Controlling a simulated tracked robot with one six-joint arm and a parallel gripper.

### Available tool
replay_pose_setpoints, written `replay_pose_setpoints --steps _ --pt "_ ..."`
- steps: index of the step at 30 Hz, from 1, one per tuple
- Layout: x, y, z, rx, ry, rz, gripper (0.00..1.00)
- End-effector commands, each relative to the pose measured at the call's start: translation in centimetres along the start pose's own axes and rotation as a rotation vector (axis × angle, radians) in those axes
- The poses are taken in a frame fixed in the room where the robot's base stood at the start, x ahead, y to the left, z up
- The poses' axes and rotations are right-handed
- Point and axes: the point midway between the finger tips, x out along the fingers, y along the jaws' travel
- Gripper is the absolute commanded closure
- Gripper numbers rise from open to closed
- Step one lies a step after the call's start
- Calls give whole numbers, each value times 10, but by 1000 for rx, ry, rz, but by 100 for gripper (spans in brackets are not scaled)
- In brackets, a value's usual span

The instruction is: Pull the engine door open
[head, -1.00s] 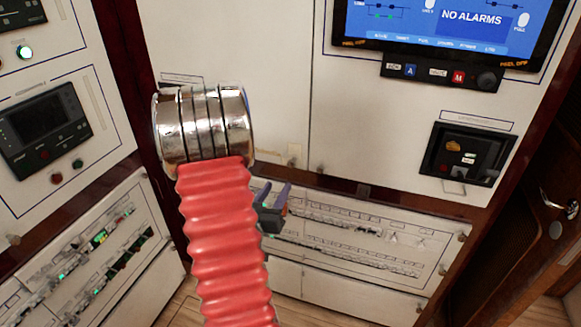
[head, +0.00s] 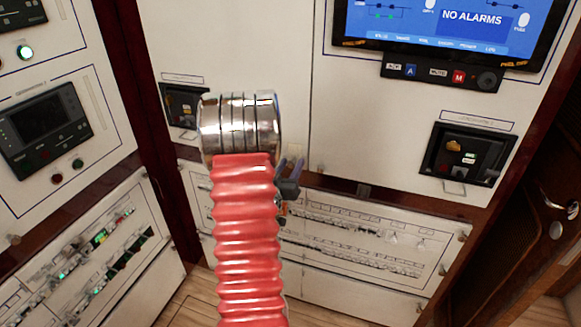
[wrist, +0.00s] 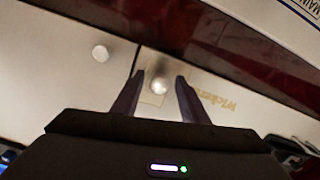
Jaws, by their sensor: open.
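A white door panel (head: 240,50) stands left of a vertical seam, and a second white panel (head: 325,110) is right of it. No label I can read says which is the engine door. In the wrist view, a round metal knob (wrist: 158,86) on a pale plate shows between the fingers of my gripper (wrist: 160,77). The fingers are open and apart, on either side of the knob in the picture; I cannot tell the depth gap. In the head view, my gripper (head: 290,163) is near the lower edge by the seam, partly hidden by my arm.
A second knob (wrist: 100,53) sits across the seam. Below is a breaker panel (head: 350,235). A screen (head: 440,30) reading "NO ALARMS" is at upper right. Another cabinet (head: 70,70) stands at left, and a brown wooden door (head: 530,215) is at right.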

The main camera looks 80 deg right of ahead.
Motion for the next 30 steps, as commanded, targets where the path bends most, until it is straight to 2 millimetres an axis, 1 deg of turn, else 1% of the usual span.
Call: replay_pose_setpoints --steps 9,26,30 --pt "2 0 0 0 -1 0 60" --pt "2 0 0 0 -1 0 99" --pt "2 0 0 0 -1 0 100"
